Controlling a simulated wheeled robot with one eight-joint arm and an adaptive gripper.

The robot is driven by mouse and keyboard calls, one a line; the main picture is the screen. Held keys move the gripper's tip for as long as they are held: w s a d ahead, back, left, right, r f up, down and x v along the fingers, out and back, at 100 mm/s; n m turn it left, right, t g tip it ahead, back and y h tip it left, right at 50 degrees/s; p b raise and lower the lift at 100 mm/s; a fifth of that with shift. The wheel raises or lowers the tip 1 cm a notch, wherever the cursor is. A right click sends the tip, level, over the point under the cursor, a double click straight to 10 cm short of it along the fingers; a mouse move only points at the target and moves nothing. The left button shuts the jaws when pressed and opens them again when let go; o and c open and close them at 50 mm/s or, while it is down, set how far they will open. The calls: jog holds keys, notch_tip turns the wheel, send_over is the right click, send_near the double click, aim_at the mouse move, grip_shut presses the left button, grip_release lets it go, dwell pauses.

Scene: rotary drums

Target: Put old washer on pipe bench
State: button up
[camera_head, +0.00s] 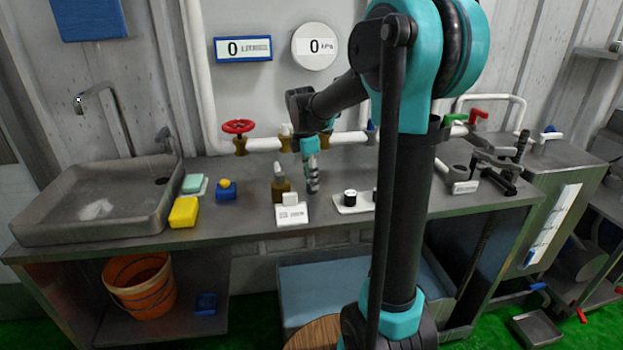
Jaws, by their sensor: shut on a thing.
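My gripper (312,178) hangs fingers down over the back middle of the pipe bench (240,222), in front of the wall pipe. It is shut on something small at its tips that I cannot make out. The old washer cannot be picked out at this size. A brown bottle-like thing (281,188) stands just left of the gripper, behind a white label card (291,214). A white tray (352,203) with small black and white parts lies to the right.
A red valve wheel (238,127) and other valves sit on the wall pipe (263,144) behind. A sink (100,200), yellow sponge (184,212) and blue block (226,191) are at left. A vise (497,165) is at right. My arm hides part of the bench.

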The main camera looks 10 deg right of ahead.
jog(key=shift+f, duration=0.1)
jog(key=o, duration=1)
jog(key=shift+o, duration=0.2)
notch_tip(320, 180, up, 12)
jog(key=a, duration=0.1)
jog(key=shift+s+a, duration=0.15)
jog(key=shift+a, duration=0.1)
